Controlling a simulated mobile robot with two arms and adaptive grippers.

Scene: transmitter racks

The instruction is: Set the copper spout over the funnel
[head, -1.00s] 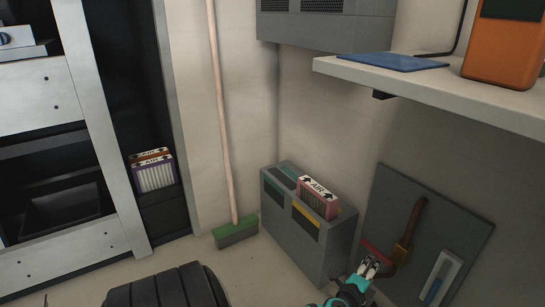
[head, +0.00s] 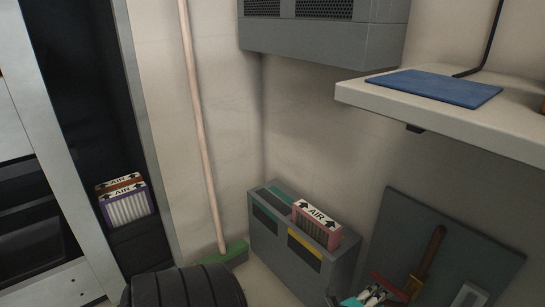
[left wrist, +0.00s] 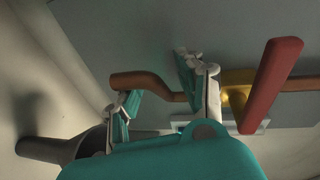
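The copper spout (left wrist: 150,79) is a bent copper pipe with a brass valve body (left wrist: 237,90) and a red lever handle (left wrist: 270,85). It lies in front of a grey panel; its brown pipe (head: 433,250) also shows at the lower right in the head view. My left gripper (left wrist: 158,88) is open, its two fingers apart, with the pipe's bend running across the gap. In the head view this gripper (head: 368,298) is at the bottom edge. A dark, flaring piece (left wrist: 85,146) at the wrist view's lower left looks like the funnel, partly hidden by my gripper. My right gripper is not in view.
The grey panel (head: 395,225) leans against the wall. Left of it stands a grey box (head: 270,245) holding a pink AIR filter (head: 316,222). A shelf (head: 440,122) with a blue mat (head: 435,86) juts out above. A broom (head: 205,150) leans near the corner.

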